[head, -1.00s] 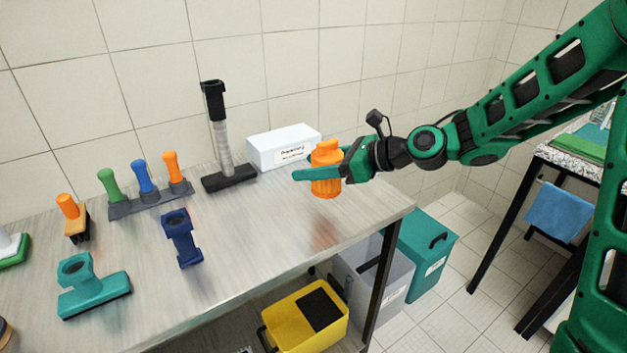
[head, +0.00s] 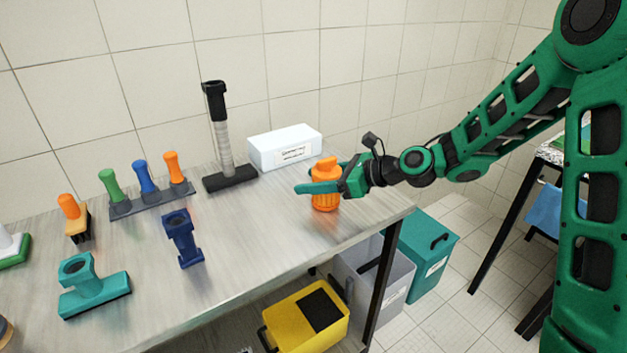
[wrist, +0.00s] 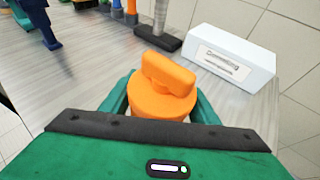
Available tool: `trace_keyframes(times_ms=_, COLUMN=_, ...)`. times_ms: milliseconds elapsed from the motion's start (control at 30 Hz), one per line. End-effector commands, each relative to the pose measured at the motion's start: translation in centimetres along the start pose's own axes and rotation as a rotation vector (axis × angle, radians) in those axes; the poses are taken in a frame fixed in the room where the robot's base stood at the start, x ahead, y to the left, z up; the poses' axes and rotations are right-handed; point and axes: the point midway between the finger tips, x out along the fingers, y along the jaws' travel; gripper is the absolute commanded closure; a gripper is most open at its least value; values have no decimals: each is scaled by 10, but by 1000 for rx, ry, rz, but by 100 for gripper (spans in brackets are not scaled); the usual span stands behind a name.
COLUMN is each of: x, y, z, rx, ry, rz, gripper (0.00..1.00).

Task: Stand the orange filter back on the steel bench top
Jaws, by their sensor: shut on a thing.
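The orange filter (head: 325,184) is upright between the green fingers of my gripper (head: 322,186), near the right end of the steel bench top (head: 262,221). My gripper is shut on it from the right side. In the head view its base is at or just above the bench; I cannot tell whether it touches. The wrist view shows the filter's ridged cap (wrist: 163,82) from above, with a green finger (wrist: 116,100) on each side. Its lower part is hidden there by my gripper's body.
A white labelled box (head: 286,147) stands behind the filter. A black-based grey tube (head: 226,150) is left of the box. A dark blue piece (head: 182,238), a teal tool (head: 93,285) and a rack of handles (head: 150,203) stand farther left. The bench's right edge is close by.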

Motion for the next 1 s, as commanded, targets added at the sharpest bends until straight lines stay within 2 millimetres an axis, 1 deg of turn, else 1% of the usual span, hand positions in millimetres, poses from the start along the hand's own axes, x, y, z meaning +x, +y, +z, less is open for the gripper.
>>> trace_keyframes(times_ms=33, x=0, y=0, z=-1, rx=1, ry=-1, rz=0, gripper=89)
trace_keyframes(times_ms=67, x=0, y=0, z=-2, rx=1, ry=0, rz=0, gripper=43)
trace_keyframes(times_ms=100, x=0, y=0, z=-2, rx=1, ry=0, rz=0, gripper=33)
trace_keyframes(times_ms=133, x=0, y=0, z=-2, rx=1, ry=0, rz=0, gripper=26)
trace_keyframes(times_ms=467, x=-1, y=0, z=0, rx=0, ry=0, rz=-1, gripper=26)
trace_keyframes(times_ms=567, x=-7, y=-1, z=1, rx=1, ry=0, rz=-3, gripper=26)
trace_keyframes(times_ms=667, x=-21, y=-2, z=1, rx=1, ry=0, rz=-5, gripper=26)
trace_keyframes(times_ms=1000, x=-88, y=-2, z=1, rx=0, ry=0, rz=-6, gripper=26)
